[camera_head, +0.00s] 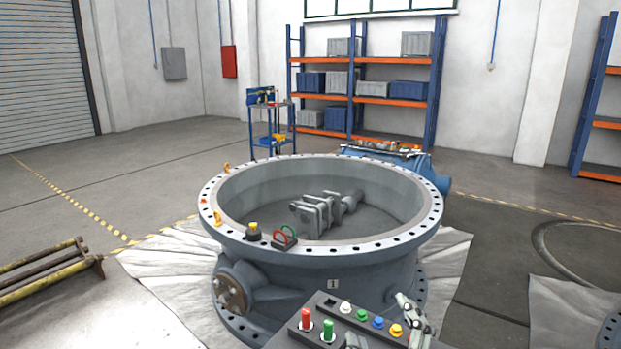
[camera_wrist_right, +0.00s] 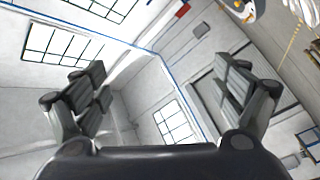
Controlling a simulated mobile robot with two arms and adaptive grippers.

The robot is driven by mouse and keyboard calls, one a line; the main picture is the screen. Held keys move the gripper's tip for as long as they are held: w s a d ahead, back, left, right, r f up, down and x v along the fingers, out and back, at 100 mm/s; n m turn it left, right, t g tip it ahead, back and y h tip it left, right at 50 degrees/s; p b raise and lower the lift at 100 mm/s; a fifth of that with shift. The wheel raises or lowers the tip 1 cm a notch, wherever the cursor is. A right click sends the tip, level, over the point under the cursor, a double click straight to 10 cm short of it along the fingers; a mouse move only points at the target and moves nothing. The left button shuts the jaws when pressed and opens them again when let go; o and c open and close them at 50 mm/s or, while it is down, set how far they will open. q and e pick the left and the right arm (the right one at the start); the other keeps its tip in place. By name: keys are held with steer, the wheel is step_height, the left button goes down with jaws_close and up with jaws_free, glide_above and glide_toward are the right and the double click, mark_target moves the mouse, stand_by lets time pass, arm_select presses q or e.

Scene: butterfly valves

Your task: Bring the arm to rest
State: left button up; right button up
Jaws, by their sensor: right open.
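My right gripper (camera_head: 412,318) shows at the bottom of the head view, beside a dark board with coloured knobs. In the right wrist view its two grey padded fingers (camera_wrist_right: 160,95) stand wide apart with nothing between them. Behind the fingers are a white wall and windows. My left gripper is not in view.
A big grey valve ring (camera_head: 228,232) stands ahead on a pale sheet, with a grey part (camera_head: 325,212) inside. The dark board (camera_head: 318,311) is in front of it. Yellow rails (camera_head: 45,280) lie left. A blue cart (camera_head: 270,125) and shelves (camera_head: 394,102) stand behind.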

steer(key=s+d+f+m+g+h, duration=0.2)
steer(key=s+d+f+m+g, duration=0.25)
steer(key=s+f, duration=0.4)
steer(key=s+d+f+m+g+h, duration=0.2)
steer(key=s+d+f+m+g, duration=0.3)
steer(key=f, duration=0.7)
steer(key=s+a+f+g+y, duration=0.1)
steer(key=s+f+g, duration=0.2)
steer(key=s, duration=0.4)
steer(key=s+a+f+g, duration=0.1)
steer(key=s+f+g, duration=0.1)
steer(key=s+g, duration=0.35)
step_height(320, 180, down, 24)
steer(key=s+p, duration=0.1)
steer(key=s, duration=0.1)
steer(key=s+d+f+p, duration=0.1)
steer(key=s+d+f, duration=0.2)
steer(key=s+f, duration=1.3)
steer(key=shift+s+d+n, duration=0.2)
steer(key=shift+s+n, duration=0.15)
steer(key=shift+s, duration=0.25)
steer(key=shift+f, duration=0.1)
